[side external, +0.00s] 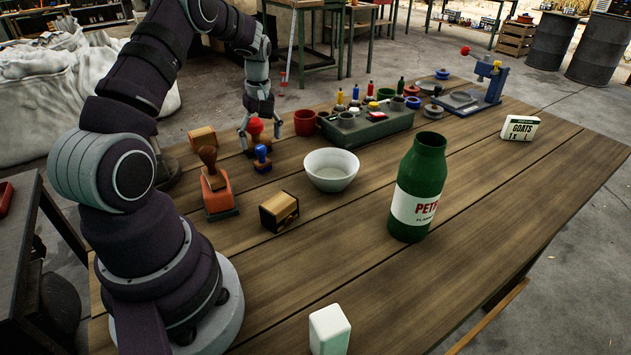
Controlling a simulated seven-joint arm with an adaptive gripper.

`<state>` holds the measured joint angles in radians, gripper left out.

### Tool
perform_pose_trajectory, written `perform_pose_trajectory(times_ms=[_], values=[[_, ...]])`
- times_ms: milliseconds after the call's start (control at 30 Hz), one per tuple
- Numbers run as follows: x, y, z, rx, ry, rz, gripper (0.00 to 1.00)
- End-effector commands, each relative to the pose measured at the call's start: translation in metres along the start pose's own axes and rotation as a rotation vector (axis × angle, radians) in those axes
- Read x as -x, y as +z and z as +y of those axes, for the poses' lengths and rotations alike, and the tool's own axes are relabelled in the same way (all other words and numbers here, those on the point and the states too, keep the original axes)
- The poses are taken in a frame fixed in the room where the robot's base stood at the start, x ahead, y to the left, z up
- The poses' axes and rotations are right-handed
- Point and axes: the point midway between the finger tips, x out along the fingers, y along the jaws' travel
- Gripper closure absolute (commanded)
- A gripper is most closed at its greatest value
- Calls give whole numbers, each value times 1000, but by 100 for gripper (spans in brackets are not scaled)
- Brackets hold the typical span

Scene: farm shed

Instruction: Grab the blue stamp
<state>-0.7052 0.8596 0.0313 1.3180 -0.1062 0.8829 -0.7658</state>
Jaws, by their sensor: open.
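The blue stamp (262,158) is a small upright piece with a dark blue knob and base, standing on the wooden table left of the white bowl. My gripper (260,136) points down just behind it, with its two fingers spread apart. A red ball-topped piece (255,127) shows between the fingers, behind the blue stamp. The fingers appear apart from the blue stamp and hold nothing that I can see. An orange stamp with a brown wooden handle (216,186) stands to the left, nearer the camera.
A white bowl (331,170), a wooden block (279,211) and another wooden block (203,138) stand close by. A red cup (305,122) and a green tray of bottles (368,128) are behind right. A green bottle (417,188) stands further right. The front middle of the table (400,285) is clear.

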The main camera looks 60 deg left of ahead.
Motion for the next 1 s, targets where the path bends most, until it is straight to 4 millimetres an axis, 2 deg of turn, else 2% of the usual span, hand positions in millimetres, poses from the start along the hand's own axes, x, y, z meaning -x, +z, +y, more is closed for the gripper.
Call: perform_pose_trajectory(times_ms=[300,400,600,1000], values=[[-54,-2,-3,-3,-1,-2,30],[-60,-3,-2,-4,1,-1,30],[-60,-3,-2,-4,2,1,32],[-60,-3,-2,-5,2,1,84]])
